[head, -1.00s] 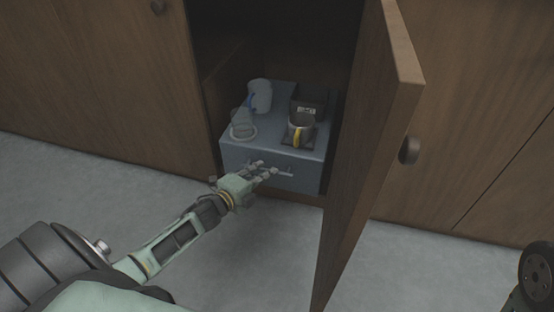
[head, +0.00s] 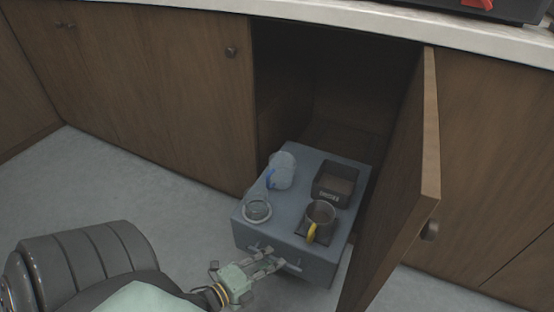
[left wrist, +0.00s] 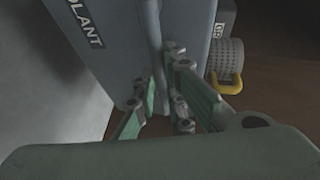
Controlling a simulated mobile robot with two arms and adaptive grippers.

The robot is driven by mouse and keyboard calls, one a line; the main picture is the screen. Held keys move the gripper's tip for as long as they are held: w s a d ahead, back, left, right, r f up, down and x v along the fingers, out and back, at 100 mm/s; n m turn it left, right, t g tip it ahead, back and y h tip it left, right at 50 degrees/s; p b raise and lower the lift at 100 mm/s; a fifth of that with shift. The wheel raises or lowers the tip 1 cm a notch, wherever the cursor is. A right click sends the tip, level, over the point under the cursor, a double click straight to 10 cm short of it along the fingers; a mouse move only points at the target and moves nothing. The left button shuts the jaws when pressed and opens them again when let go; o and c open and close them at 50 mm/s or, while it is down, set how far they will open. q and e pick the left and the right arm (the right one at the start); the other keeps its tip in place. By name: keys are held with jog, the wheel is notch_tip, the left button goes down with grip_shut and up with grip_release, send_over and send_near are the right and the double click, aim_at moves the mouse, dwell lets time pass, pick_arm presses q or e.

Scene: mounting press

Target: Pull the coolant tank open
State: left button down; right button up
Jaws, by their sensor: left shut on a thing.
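The coolant tank (head: 282,228) is a blue-grey box that stands out of the open cabinet, with its back part still between the cabinet walls. Its front bears a bar handle (head: 290,267). My left gripper (head: 270,262) is shut on the handle at the tank's front. In the left wrist view the tank (left wrist: 110,60) fills the upper middle with part of its lettering showing, and the gripper fingers (left wrist: 168,95) close around the handle (left wrist: 153,35). My right gripper is not in view.
The open cabinet door (head: 395,200) stands close on the right. Floor (head: 150,185) is clear at left.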

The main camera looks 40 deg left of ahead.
pick_arm(q)
jog(key=shift+s+d+f, duration=0.1)
jog(key=shift+s+d, duration=0.1)
jog(key=shift+s, duration=0.4)
jog(key=c, duration=1.8)
grip_release()
jog(key=v, duration=1.2)
jog(key=shift+a, duration=0.1)
